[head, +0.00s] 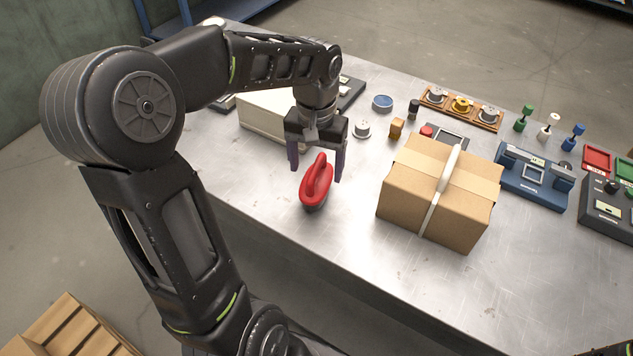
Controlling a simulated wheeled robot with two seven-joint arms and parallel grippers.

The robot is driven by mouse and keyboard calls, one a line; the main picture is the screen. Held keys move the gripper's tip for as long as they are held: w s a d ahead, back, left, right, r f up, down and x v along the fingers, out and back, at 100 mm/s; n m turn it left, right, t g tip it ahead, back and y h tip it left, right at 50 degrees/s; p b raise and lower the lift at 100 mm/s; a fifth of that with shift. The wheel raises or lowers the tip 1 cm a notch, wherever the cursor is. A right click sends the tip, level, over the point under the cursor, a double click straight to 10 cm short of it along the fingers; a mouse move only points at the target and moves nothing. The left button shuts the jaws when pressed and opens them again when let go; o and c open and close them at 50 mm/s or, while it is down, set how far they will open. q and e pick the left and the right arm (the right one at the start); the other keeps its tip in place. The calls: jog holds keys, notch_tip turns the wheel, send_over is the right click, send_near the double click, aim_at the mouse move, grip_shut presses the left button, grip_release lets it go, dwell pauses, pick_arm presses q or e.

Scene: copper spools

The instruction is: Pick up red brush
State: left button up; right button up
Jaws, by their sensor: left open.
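The red brush (316,184) has a looped red handle and a dark underside. It rests on the metal table (345,244) near its front edge. My left gripper (317,176) comes down from above with its two dark fingers apart, one on each side of the brush handle as seen from the head. Whether the fingers touch the brush cannot be told.
A cardboard box (438,192) with a white strap stands right of the brush. A pale box (268,118) is behind the arm. A spool tray (462,107), a blue device (535,178) and small coloured items fill the back. The front right of the table is clear.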

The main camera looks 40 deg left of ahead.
aim_at(317, 181)
pick_arm(q)
jog(key=shift+d+f+p, duration=0.1)
jog(key=shift+f+p, duration=0.35)
jog(key=shift+f, duration=2.15)
jog(key=c, duration=1.6)
jog(key=shift+r, duration=0.15)
notch_tip(317, 181, up, 10)
jog(key=shift+f+b, duration=0.1)
jog(key=shift+b, duration=0.2)
